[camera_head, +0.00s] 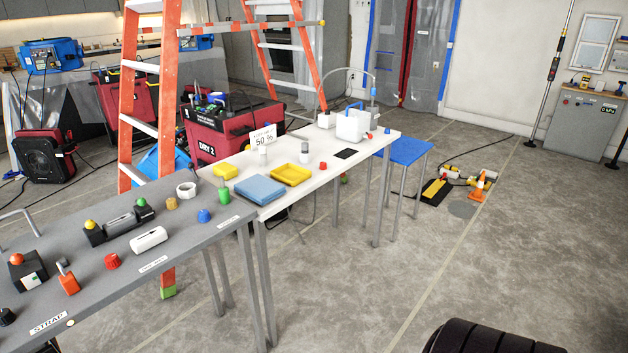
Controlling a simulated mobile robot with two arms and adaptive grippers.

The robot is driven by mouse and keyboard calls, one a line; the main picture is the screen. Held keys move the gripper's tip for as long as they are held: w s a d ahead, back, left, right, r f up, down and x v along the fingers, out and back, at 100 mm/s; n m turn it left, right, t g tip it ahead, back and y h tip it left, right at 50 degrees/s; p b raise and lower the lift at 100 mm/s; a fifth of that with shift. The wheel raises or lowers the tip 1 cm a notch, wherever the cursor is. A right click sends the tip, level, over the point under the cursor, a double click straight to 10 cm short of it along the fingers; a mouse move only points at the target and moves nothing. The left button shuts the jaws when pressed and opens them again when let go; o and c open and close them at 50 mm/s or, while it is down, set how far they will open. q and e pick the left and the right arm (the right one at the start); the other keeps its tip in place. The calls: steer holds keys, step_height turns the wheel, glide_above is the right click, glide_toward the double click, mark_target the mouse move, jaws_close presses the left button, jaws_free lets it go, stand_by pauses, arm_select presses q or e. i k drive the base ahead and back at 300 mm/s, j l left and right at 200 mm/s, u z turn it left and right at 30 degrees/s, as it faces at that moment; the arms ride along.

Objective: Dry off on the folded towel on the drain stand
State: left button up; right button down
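A blue folded cloth-like pad (260,189) lies flat on the near end of the white table (330,158). A small grey-legged stand (418,190) with a flat blue top (405,151) stands just beyond the table's right side, near a round grey floor disc (463,209). I cannot tell which blue piece is the folded towel, or whether the stand's top is cloth. No water shows clearly on either. Neither of my grippers is in view.
A yellow tray (291,174) and white container (350,126) are on the white table. A grey table (200,240) with several small items is at left. An orange ladder (130,95) stands behind.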

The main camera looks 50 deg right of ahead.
mark_target(262, 190)
steer(key=z, duration=1.25)
steer(key=i+j+z, duration=0.1)
steer(key=i+z, duration=0.25)
steer(key=i+j+z, duration=0.2)
steer(key=z, duration=0.15)
steer(key=i+j+z, duration=0.2)
steer(key=z, duration=0.15)
